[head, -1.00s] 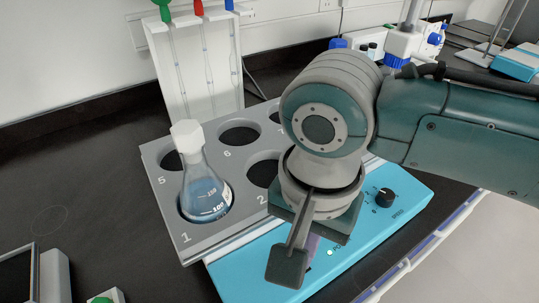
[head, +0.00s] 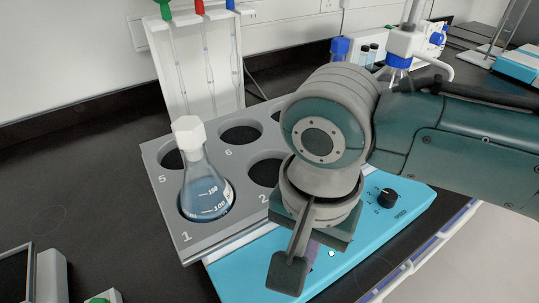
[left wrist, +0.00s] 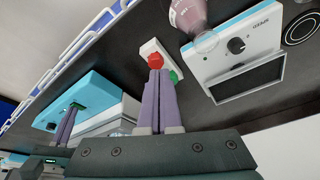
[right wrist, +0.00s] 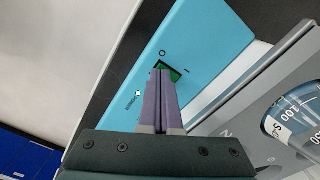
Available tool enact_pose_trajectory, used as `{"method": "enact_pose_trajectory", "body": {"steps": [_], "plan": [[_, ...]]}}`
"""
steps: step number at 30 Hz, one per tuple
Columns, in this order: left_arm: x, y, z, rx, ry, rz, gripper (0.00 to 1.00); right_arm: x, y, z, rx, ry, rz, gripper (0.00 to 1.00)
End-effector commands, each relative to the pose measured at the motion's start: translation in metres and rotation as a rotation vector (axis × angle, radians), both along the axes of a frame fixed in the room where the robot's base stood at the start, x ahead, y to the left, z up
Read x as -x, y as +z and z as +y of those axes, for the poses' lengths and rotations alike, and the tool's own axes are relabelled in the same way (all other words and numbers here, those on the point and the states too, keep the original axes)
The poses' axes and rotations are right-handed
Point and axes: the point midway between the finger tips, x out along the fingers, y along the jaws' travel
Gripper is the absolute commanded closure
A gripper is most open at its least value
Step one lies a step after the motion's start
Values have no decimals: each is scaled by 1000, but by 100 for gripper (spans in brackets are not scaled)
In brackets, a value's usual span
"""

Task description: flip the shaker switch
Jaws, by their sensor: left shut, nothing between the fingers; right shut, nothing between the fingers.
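The shaker has a grey numbered tray (head: 222,158) on a light-blue base (head: 345,262). Its green rocker switch (right wrist: 172,72) sits on the blue front panel, between the O and I marks, in the right wrist view. My right gripper (right wrist: 160,72) is shut and empty, its purple fingertips at the switch and covering part of it. Whether they touch it, and which way the rocker is tilted, I cannot tell. In the head view my arm hides the switch. My left gripper (left wrist: 160,75) is shut and empty, seen only in the left wrist view, apart from the shaker.
A flask of blue liquid (head: 205,190) stands in hole 1. A knob (head: 386,197) and a small white light (head: 331,253) are on the blue panel. A burette stand (head: 200,65) is behind. A box with red (left wrist: 155,60) and green buttons is near my left fingers.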

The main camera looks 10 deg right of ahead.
Motion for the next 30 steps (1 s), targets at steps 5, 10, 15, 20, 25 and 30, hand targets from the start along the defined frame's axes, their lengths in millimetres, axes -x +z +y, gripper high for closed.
{"method": "enact_pose_trajectory", "body": {"steps": [5,10,15,20,25,30], "plan": [[0,-2,1,-5,-4,0,100,0,-3,0,0,0,0,100],[0,0,2,-8,-6,0,100,0,-2,0,1,-1,1,100],[0,11,2,-9,-6,0,100,0,8,0,0,-2,1,100],[0,27,2,-9,-5,0,100,1,20,0,0,-1,1,100],[0,42,2,-8,-6,0,100,0,32,0,0,0,1,100],[0,57,1,-5,-4,0,100,0,44,0,0,-1,1,100]]}}
